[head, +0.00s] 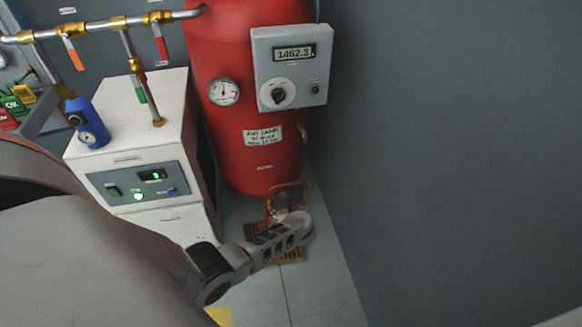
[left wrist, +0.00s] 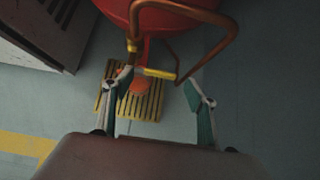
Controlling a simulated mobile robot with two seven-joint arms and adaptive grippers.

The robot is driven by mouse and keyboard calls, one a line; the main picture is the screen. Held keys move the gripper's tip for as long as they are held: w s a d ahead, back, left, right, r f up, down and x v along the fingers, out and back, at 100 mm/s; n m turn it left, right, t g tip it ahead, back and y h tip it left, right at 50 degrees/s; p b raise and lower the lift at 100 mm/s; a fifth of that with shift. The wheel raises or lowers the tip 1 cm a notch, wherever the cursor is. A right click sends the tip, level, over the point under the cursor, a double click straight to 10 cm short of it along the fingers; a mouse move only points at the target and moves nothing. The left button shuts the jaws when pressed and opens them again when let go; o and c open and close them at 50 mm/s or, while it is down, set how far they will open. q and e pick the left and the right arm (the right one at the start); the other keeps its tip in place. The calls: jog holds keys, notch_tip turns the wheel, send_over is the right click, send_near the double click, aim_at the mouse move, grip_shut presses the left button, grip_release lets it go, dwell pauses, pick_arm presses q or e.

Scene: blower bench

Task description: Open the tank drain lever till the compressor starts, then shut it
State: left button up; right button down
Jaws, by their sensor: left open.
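The red tank (head: 250,110) stands against the wall. Its rounded underside (left wrist: 185,14) shows at the top of the left wrist view. A copper drain pipe (left wrist: 222,32) loops below it. In the head view, my left gripper (head: 291,216) is low beneath the tank, and the lever cannot be made out there. My right gripper is not in view.
A control box (head: 290,65) on the tank reads 1462.3, beside a round gauge (head: 223,92). A white cabinet (head: 135,145) with a lit green lamp stands left of the tank. A yellow floor grate (left wrist: 150,105) lies below the pipe. Floor at right is clear.

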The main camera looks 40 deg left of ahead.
pick_arm(q)
jog(key=b+x, duration=0.1)
jog(key=x, duration=0.2)
jog(key=shift+w+a+f, duration=0.15)
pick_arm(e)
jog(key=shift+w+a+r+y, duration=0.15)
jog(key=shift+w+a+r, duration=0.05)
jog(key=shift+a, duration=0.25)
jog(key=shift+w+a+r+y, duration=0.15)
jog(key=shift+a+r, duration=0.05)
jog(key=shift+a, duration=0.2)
pick_arm(q)
jog(key=c, duration=1.6)
